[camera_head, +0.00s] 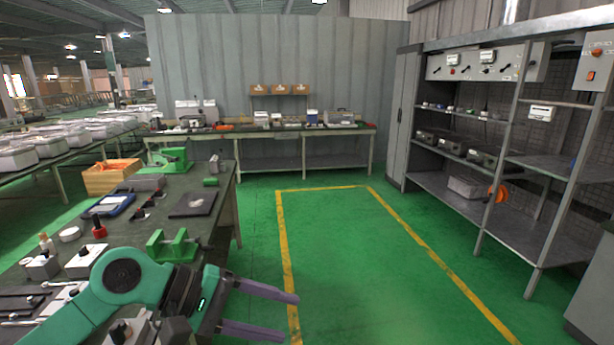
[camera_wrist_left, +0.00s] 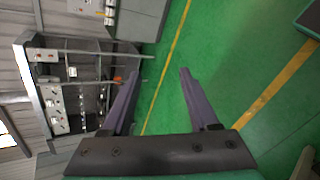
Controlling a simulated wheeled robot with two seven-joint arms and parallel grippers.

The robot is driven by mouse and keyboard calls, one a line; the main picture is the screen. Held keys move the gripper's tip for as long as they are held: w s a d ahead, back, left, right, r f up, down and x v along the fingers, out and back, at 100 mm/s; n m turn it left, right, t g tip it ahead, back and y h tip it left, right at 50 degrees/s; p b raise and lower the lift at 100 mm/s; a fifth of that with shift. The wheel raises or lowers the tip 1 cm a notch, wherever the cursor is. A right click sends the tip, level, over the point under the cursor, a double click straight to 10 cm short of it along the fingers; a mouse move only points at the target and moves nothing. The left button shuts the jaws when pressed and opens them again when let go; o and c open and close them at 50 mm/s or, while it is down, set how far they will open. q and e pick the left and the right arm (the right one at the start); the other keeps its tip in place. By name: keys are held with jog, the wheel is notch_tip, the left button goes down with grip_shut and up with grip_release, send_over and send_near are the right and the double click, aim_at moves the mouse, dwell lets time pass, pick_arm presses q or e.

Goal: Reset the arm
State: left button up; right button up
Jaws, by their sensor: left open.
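My left gripper (camera_head: 268,312) reaches in from the lower left of the head view, on a green arm. Its two purple fingers are spread apart and empty, over the green floor beside the workbench. In the left wrist view the same gripper (camera_wrist_left: 157,85) shows its fingers wide apart with only floor and a yellow line between them. My right gripper is not in view.
A workbench (camera_head: 222,195) on the left carries a wooden box (camera_head: 112,177), green fixtures (camera_head: 172,246) and small parts, close to my left arm. Metal shelves (camera_head: 545,215) stand on the right. A back table (camera_head: 270,132) holds equipment. The yellow-outlined floor (camera_head: 345,250) is clear.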

pick_arm(q)
jog(key=d+r+n+t+h, duration=0.2)
jog(key=d+r+n+h, duration=0.2)
jog(key=r+n, duration=0.1)
jog(key=w+a+r+n+t, duration=0.3)
jog(key=n+t, duration=0.3)
jog(key=n, duration=0.4)
jog(key=w+a+r+n+t, duration=0.2)
jog(key=w+n+t, duration=0.25)
jog(key=n, duration=0.55)
jog(key=w+a+f+n+t+y, duration=0.1)
jog(key=a+f+n+y, duration=0.65)
jog(key=n, duration=0.55)
jog(key=w+a+f+n+y, duration=0.1)
jog(key=a+f+n+y, duration=0.7)
jog(key=n, duration=0.4)
jog(key=s+a+f+n+g, duration=0.1)
jog(key=s+f+n+g, duration=1.25)
jog(key=s+f, duration=0.9)
notch_tip(320, 180, down, 26)
jog(key=s, duration=0.2)
jog(key=s+a+f+g, duration=0.1)
jog(key=s+a+f, duration=0.2)
jog(key=s+f, duration=0.9)
jog(key=s, duration=0.3)
jog(key=shift+a, duration=0.2)
